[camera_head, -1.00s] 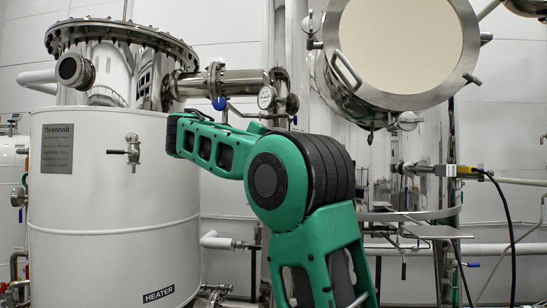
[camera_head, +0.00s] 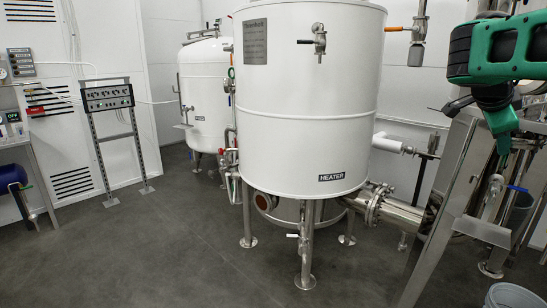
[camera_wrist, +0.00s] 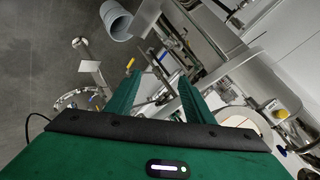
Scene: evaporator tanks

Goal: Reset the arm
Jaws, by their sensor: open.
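My green arm (camera_head: 497,48) shows at the upper right edge of the head view, cut off by the frame. A narrow green part of it hangs down in front of a steel frame. In the wrist view my gripper (camera_wrist: 160,88) is open, with its two green fingers spread apart. Nothing is seen held between the fingers. Steel pipework and a frame lie beyond them.
A white heater tank (camera_head: 300,115) on steel legs stands in the middle. A smaller white tank (camera_head: 204,95) is behind it, and a control panel stand (camera_head: 108,97) is left. A grey bucket (camera_head: 511,296) stands lower right. Floor at front left is clear.

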